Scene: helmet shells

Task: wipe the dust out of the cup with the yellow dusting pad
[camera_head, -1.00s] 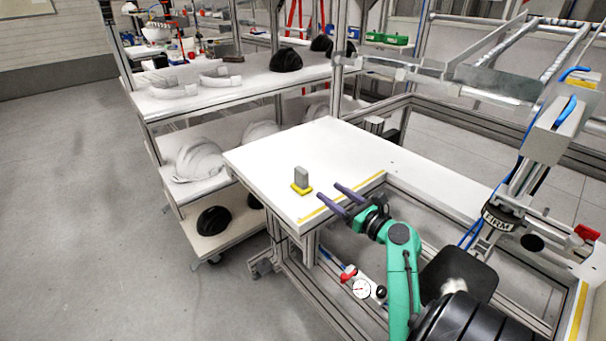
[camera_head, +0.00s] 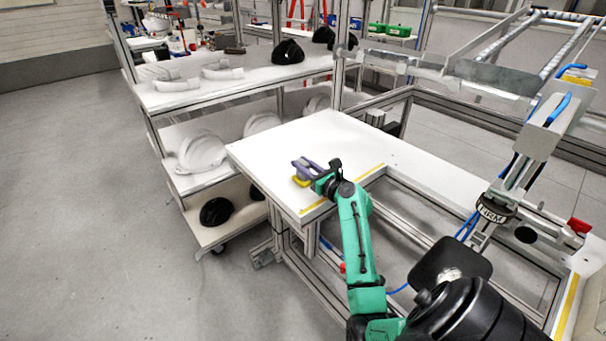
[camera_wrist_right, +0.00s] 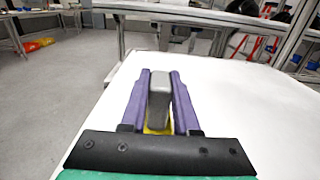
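The yellow dusting pad (camera_head: 301,182) stands on the white table near its left front edge. Its upright grey handle block (camera_wrist_right: 159,95) shows in the right wrist view, with some yellow below it. My right gripper (camera_head: 302,166) has its two purple fingers on either side of the grey block, close against it, and seems shut on it. The fingers hide most of the pad in the head view. I cannot pick out a cup with dust in these frames. My left gripper is not in view.
The white table (camera_head: 345,140) is otherwise bare, with a yellow strip along its front edge. A shelf rack (camera_head: 215,95) with white shells (camera_head: 200,152) and black shells (camera_head: 288,52) stands behind and left. A metal frame (camera_head: 480,75) rises at the right.

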